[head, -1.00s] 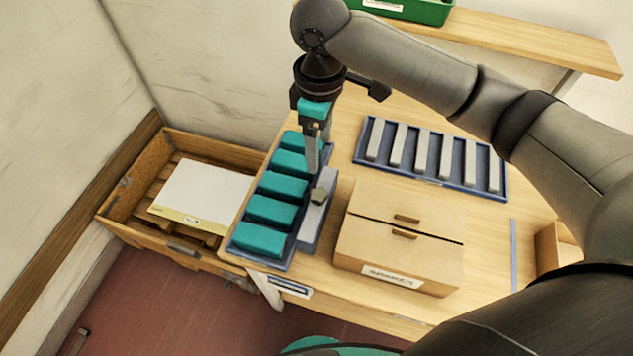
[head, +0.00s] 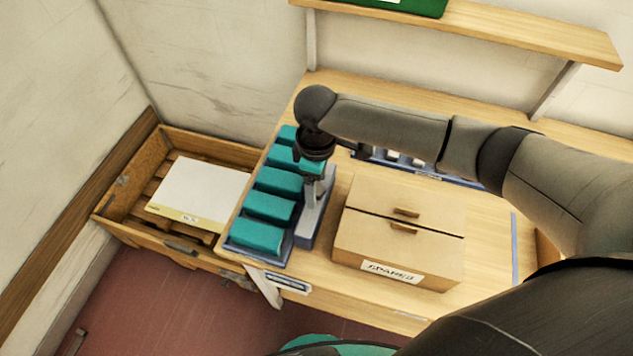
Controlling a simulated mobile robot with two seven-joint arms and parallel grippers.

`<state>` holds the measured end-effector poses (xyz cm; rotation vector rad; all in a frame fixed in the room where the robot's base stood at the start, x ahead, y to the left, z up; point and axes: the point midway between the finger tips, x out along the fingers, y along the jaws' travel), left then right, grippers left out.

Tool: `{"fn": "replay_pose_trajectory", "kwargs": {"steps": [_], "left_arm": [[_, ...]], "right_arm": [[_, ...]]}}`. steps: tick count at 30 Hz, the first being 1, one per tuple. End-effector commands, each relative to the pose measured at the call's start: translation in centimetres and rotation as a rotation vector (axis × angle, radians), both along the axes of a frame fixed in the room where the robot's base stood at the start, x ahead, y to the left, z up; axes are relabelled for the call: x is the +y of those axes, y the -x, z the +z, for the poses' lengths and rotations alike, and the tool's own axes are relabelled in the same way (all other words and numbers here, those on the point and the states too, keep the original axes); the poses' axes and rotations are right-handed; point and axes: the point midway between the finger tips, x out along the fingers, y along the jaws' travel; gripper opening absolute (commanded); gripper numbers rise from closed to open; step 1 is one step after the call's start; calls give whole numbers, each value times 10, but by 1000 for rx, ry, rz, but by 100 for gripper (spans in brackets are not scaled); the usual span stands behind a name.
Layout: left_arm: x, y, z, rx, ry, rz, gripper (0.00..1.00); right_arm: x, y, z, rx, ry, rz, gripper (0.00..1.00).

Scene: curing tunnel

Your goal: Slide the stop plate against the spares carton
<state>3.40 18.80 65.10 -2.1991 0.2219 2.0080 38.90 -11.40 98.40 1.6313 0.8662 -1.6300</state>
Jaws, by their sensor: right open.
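The stop plate (head: 308,226) is a narrow grey plate standing along the right side of the tray of teal blocks. The spares carton (head: 385,265), a brown box labelled SPARES, stands to its right, with a strip of bare table between them. My right gripper (head: 314,194) points down over the far part of the stop plate, its jaws open. The gripper hides the knob on the plate, and I cannot tell whether the fingers touch it. My left gripper is not in view.
Several teal blocks (head: 264,207) sit in a blue tray left of the plate. A blue rack of grey bars (head: 391,157) lies behind the carton, partly hidden by my arm. A wooden crate (head: 120,205) stands left of the table. A shelf (head: 500,30) runs above.

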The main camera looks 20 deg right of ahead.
Motion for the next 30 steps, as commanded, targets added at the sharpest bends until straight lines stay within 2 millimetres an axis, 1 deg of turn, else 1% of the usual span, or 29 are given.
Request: {"fn": "replay_pose_trajectory", "kwargs": {"steps": [5, 25, 26, 30], "left_arm": [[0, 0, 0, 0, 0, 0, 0], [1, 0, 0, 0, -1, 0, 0], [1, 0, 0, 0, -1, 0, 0], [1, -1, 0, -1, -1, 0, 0]], "right_arm": [[0, 0, 0, 0, 0, 0, 78], [0, 0, 0, 1, -1, 0, 2], [0, 0, 0, 1, -1, 0, 0], [0, 0, 0, 1, -1, 0, 0]]}}
